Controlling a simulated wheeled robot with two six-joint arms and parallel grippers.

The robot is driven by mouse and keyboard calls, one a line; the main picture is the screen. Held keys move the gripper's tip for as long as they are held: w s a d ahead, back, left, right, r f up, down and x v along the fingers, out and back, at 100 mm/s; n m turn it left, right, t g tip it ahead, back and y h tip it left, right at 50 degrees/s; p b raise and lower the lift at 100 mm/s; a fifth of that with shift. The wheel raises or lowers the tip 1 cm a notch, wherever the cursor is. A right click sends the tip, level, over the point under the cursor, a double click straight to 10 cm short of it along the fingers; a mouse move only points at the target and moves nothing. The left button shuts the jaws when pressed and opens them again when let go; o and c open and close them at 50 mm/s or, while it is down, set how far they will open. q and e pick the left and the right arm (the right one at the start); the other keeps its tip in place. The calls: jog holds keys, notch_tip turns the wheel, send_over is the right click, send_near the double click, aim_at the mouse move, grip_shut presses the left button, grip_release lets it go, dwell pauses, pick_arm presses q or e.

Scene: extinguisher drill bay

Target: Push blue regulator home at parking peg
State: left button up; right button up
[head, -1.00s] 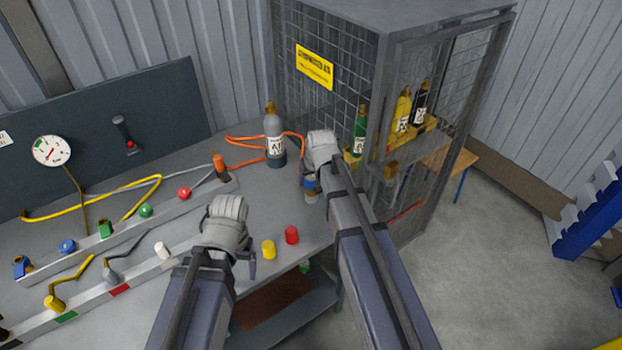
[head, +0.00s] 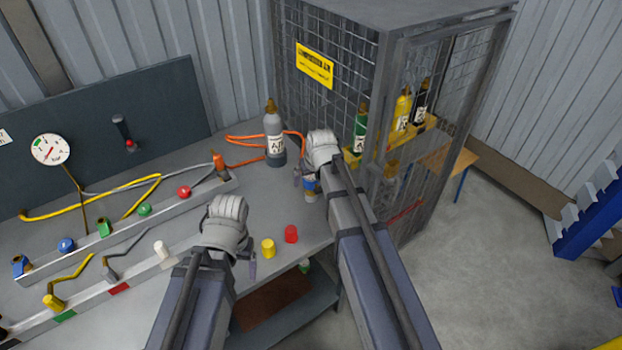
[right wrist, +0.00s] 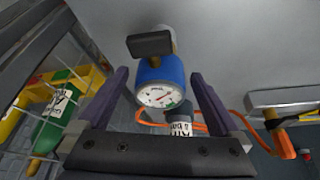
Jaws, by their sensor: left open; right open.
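The blue regulator (right wrist: 160,82) has a round white gauge face and a dark block beside its grey stem. In the right wrist view it sits between the spread fingers of my right gripper (right wrist: 160,95), with gaps visible on both sides. In the head view the regulator (head: 311,184) shows as a small blue patch under my right gripper (head: 314,176), above a pale grey piece near the bench's right edge. I cannot tell whether it is fully seated; the parking peg is not clearly visible. My left gripper (head: 240,262) is open and empty over the bench, largely hidden by its wrist.
A yellow cap (head: 268,249) and a red cap (head: 291,234) stand between my arms. A grey bottle (head: 274,140) stands behind, beside orange hose. The mesh cage (head: 330,100) with several bottles is close right of my right arm. Rails with fittings fill the left bench.

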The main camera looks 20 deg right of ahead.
pick_arm(q)
jog(key=shift+r, duration=0.1)
pick_arm(e)
jog(key=shift+r, duration=0.1)
pick_arm(q)
notch_tip(320, 180, up, 7)
jog(key=p, duration=0.7)
pick_arm(e)
jog(key=v, duration=0.7)
jog(key=shift+r, duration=0.3)
jog(key=shift+s+f, duration=0.1)
jog(key=shift+s, duration=0.05)
pick_arm(q)
notch_tip(320, 180, down, 8)
jog(key=b, duration=0.7)
jog(key=shift+r, duration=0.2)
pick_arm(e)
jog(key=x, duration=0.8)
pick_arm(q)
jog(key=shift+r, duration=0.4)
pick_arm(e)
jog(key=shift+s+r, duration=0.1)
jog(key=shift+r, duration=0.25)
